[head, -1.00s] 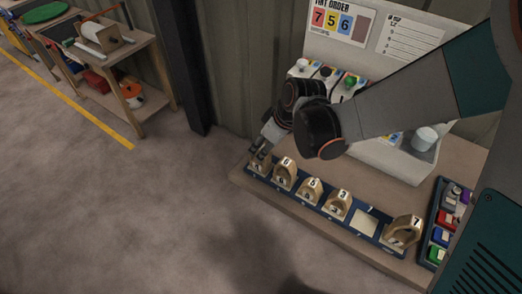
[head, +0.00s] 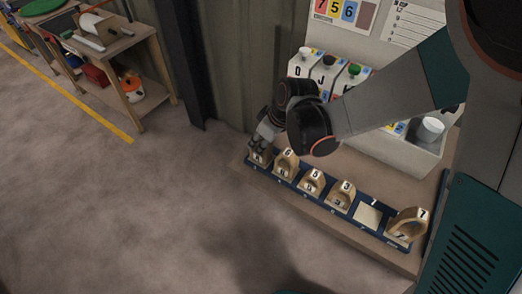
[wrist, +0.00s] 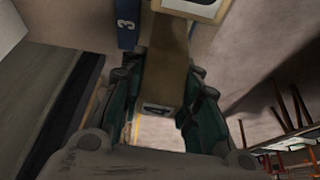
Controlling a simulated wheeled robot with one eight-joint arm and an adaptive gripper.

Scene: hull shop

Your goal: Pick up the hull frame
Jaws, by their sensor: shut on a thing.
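My gripper (head: 265,140) is at the left end of a dark blue rack (head: 327,212), shut on a tan wooden hull frame (head: 260,157). In the wrist view the hull frame (wrist: 166,58) lies between the green fingers, with a numbered label whose digit I cannot read surely. I cannot tell whether it is clear of the rack. Further arched frames stand along the rack: one marked 6 (head: 286,162), one marked 5 (head: 311,181), one marked 3 (head: 341,195) and, at the right end, one marked 7 (head: 407,226). The slot marked 1 (head: 368,214) is empty.
The rack lies along the front of a brown bench (head: 330,232). A dark post (head: 184,65) rises to the left. A wooden shelf (head: 145,62) stands far left. The floor in front is clear.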

